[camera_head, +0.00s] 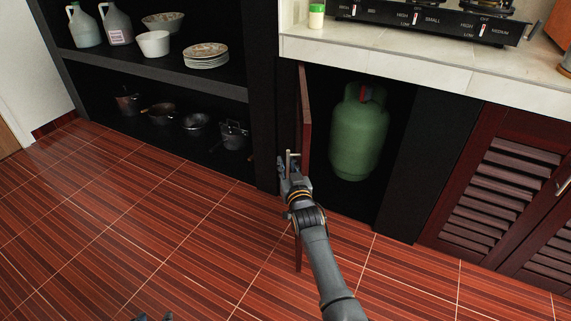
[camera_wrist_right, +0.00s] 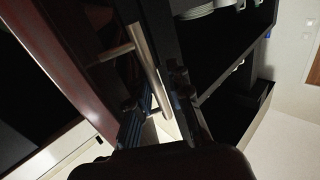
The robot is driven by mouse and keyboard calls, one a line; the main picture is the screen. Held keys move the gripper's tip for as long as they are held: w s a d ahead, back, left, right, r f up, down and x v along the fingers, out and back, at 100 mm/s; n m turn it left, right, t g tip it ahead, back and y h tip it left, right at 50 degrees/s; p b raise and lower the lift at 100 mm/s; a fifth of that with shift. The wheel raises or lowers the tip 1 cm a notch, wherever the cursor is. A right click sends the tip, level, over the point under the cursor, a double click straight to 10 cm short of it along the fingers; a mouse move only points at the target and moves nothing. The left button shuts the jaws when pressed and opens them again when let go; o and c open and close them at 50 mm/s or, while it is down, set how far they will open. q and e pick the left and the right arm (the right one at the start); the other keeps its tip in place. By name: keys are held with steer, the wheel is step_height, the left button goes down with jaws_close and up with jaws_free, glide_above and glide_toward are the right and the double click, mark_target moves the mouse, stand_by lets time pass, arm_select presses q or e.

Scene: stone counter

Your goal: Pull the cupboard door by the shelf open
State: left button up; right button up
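The dark red cupboard door (camera_head: 305,115) by the shelf stands swung well out from its opening, seen nearly edge-on. It also shows at the left of the right wrist view (camera_wrist_right: 50,55). Its metal bar handle (camera_wrist_right: 148,62) is on the side facing the shelf. My right gripper (camera_head: 289,165) is at the handle; in the right wrist view its fingers (camera_wrist_right: 158,105) stand apart, with the bar between them and gaps visible beside it. My left gripper (camera_head: 154,318) shows only its fingertips at the bottom edge, apart and empty, away from the door.
A green gas cylinder (camera_head: 358,138) stands inside the opened cupboard. The black shelf (camera_head: 150,70) at the left holds jugs, bowls, plates and pans. A louvered door (camera_head: 500,190) is at the right, under the stone counter (camera_head: 420,65) with a stove. The tiled floor in front is clear.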

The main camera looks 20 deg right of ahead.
steer(key=shift+s+d+r, duration=0.1)
steer(key=shift+s, duration=0.3)
steer(key=s, duration=1.1)
steer(key=shift+a, duration=0.45)
steer(key=shift+s, duration=0.1)
steer(key=shift+c, duration=0.4)
